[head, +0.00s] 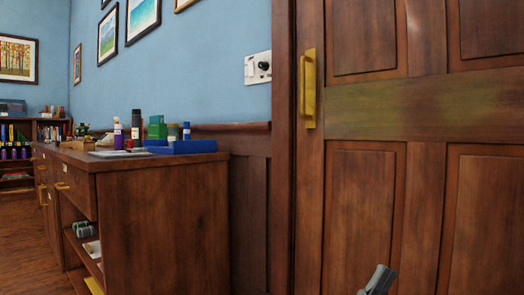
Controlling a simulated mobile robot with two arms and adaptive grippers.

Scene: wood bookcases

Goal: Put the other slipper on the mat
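No slipper and no mat can be made out in the head view. Part of my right gripper (377,281) shows at the bottom edge, right of centre, in front of the wooden door. Only a small grey piece of it is in the picture, so its opening and anything in it are hidden. My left gripper is not in view.
A brown wooden door (364,212) with a brass handle (309,90) fills the right side. A wooden cabinet (165,226) stands left of centre, with bottles, a blue tray (187,147) and small items on top. A bookcase (52,130) stands far left. Wood floor (25,245) shows clear at lower left.

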